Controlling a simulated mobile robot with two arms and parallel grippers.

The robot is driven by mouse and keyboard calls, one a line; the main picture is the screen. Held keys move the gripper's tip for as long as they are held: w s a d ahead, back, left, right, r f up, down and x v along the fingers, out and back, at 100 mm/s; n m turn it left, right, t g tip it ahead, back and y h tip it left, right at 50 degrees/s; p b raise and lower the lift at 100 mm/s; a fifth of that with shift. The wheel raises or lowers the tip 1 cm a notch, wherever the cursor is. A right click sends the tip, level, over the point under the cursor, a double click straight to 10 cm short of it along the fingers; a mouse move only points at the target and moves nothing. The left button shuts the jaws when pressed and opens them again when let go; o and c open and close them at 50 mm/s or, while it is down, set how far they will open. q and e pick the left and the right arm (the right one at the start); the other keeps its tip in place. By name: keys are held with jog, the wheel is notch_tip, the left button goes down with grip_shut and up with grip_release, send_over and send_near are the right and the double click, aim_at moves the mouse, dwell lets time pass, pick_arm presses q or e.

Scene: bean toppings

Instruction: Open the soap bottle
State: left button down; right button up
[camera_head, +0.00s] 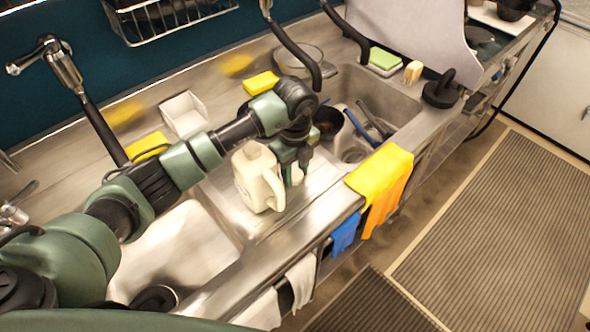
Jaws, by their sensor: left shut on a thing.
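The soap bottle (258,182) is a cream jug with a side handle, standing on the steel drainboard between the two sinks. My left gripper (296,172) points down just to the right of the bottle's top. Its jaws are shut on a small pale piece that looks like the bottle's cap. My wrist hides part of this area, so I cannot tell whether the cap still touches the bottle. My right gripper is not in view.
A sink (362,112) with dark cookware lies behind to the right, and an emptier sink (180,247) is at the left. Yellow and orange cloths (383,177) hang over the front edge. A white holder (184,114) and yellow sponge (262,82) sit behind.

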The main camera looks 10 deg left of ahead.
pick_arm(q)
jog(key=shift+f, duration=0.1)
jog(key=c, duration=0.9)
grip_release()
